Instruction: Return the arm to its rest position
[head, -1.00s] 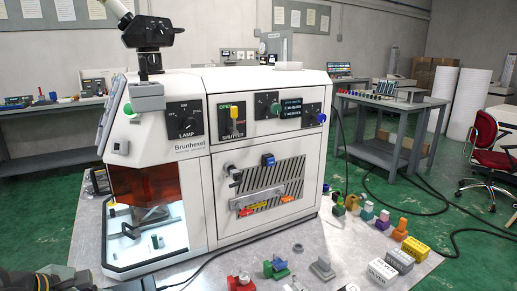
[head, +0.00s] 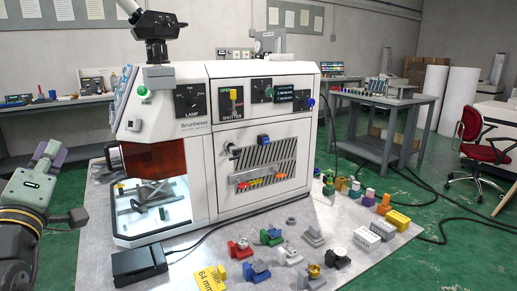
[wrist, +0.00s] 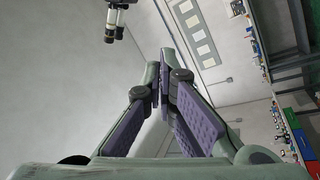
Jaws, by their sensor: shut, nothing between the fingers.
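My arm (head: 22,212) stands at the left edge of the head view, to the left of the white machine and clear of it. The purple-padded end of my gripper (head: 48,155) points up there, seen partly from the side. In the wrist view my gripper (wrist: 163,84) shows two grey-green fingers with purple pads, drawn together at the tips with nothing between them. Behind the fingers are a plain grey wall and a framed row of sheets (wrist: 198,32).
The white Brunhexel machine (head: 235,165) stands on a grey table (head: 215,250). A black box (head: 138,262) lies at the table's front left. Several coloured parts lie along the front and right. A side table (head: 385,105) and red chair (head: 482,140) stand at right.

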